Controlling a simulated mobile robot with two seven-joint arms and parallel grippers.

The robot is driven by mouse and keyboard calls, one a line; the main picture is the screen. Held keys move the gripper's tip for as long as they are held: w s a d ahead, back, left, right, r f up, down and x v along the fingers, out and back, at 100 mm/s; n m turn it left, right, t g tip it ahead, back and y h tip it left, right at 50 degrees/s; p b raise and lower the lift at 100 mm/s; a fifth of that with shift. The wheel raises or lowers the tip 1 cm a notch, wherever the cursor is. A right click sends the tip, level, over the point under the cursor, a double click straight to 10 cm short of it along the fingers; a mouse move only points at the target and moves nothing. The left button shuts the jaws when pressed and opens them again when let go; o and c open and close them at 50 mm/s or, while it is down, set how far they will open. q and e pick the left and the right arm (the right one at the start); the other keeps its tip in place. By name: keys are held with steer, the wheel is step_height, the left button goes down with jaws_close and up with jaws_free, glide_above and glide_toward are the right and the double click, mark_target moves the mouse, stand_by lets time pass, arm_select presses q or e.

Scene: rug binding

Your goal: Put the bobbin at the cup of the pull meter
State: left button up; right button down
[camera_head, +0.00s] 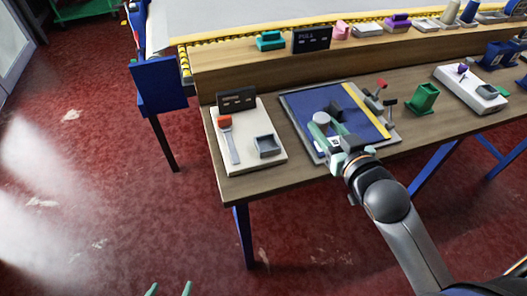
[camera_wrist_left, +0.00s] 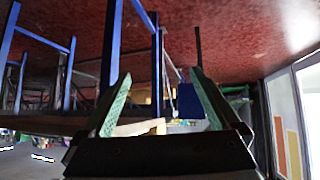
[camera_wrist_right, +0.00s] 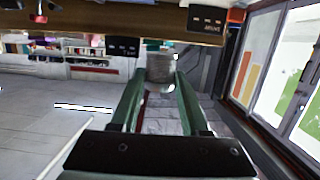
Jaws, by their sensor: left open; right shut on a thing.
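The bobbin is a pale grey cylinder (camera_wrist_right: 160,68) between the fingertips of my right gripper (camera_wrist_right: 160,88), in the right wrist view. In the head view the bobbin (camera_head: 322,117) shows its round top above the blue mat, with my right gripper (camera_head: 322,132) shut on it. Whether it touches the mat is unclear. A pale board (camera_head: 270,133) at the table's left end carries a red-topped grey bar (camera_head: 229,140) and a small grey open box (camera_head: 267,146); I cannot tell surely that this is the pull meter and cup. My left gripper (camera_head: 170,289) is open and empty, low over the floor.
The blue mat (camera_head: 310,105) has a yellow strip and small tools at its right. A green holder (camera_head: 423,98) and a white block (camera_head: 470,89) stand further right. A raised shelf (camera_head: 230,64) with a PULL sign (camera_head: 312,38) runs behind. A dark sign (camera_head: 236,102) stands behind the pale board.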

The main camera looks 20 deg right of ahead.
arm_select(q)
steer(key=shift+a+f+b, duration=0.2)
steer(key=shift+f+b, duration=0.35)
steer(key=shift+f, duration=0.5)
arm_select(e)
steer(key=w+d, duration=0.2)
steer(key=b, duration=0.2)
glide_above(270, 153)
steer(key=d, duration=0.1)
steer(key=shift+y, duration=0.3)
steer(key=f, duration=0.7)
steer(key=shift+d+f, duration=0.2)
steer(key=shift+f, duration=0.05)
steer(key=shift+w+a+f, duration=0.2)
steer(key=shift+a+f, duration=0.15)
steer(key=shift+f, duration=0.15)
steer(key=f, duration=0.2)
steer(key=f+b, duration=0.1)
steer(key=shift+w+a+f, duration=0.15)
steer(key=shift+a, duration=0.15)
steer(key=shift+f, duration=0.25)
arm_select(q)
steer(key=shift+w+d+f, duration=0.65)
steer(key=shift+d, duration=0.2)
